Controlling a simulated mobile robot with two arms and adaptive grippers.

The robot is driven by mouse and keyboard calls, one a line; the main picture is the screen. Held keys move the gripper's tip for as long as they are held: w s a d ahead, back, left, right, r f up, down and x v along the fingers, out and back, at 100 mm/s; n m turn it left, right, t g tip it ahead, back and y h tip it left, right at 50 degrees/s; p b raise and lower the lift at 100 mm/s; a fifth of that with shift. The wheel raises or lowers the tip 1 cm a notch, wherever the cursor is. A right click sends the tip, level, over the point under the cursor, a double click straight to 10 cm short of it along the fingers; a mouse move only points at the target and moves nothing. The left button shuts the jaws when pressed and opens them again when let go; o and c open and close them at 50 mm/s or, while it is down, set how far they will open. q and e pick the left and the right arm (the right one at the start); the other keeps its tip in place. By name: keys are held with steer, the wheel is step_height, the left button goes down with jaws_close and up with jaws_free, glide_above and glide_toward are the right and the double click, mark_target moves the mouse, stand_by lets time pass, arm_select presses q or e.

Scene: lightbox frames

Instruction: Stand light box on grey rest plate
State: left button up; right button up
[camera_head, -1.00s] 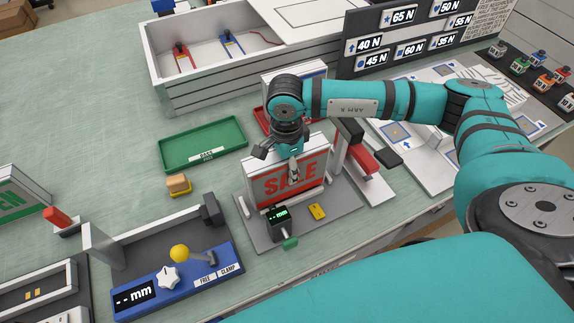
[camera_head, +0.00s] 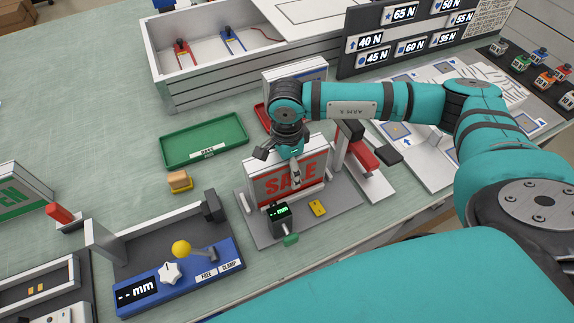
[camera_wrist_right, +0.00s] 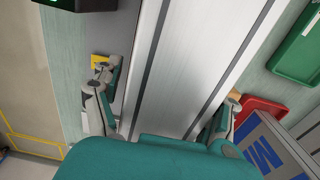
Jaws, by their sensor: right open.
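The light box (camera_head: 262,188), a white case with red SALE lettering on its front, stands upright on a grey plate (camera_head: 345,208) near the bench's front edge. My right gripper (camera_head: 281,166) is over the top of the box, one finger in front of the SALE face, the other toward the back left. In the right wrist view the gripper (camera_wrist_right: 163,108) is open, its fingers on either side of the box's pale ribbed top (camera_wrist_right: 170,65). I cannot tell whether they touch it. My left gripper is not in view.
A blue clamp station (camera_head: 180,275) is at left, a green tray (camera_head: 205,143) behind. A red-barred stand (camera_head: 362,157) is close at right.

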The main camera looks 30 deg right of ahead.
steer(key=shift+w+r, duration=0.1)
steer(key=shift+r, duration=0.3)
step_height(320, 180, up, 10)
steer(key=b, duration=0.4)
steer(key=shift+r, duration=0.65)
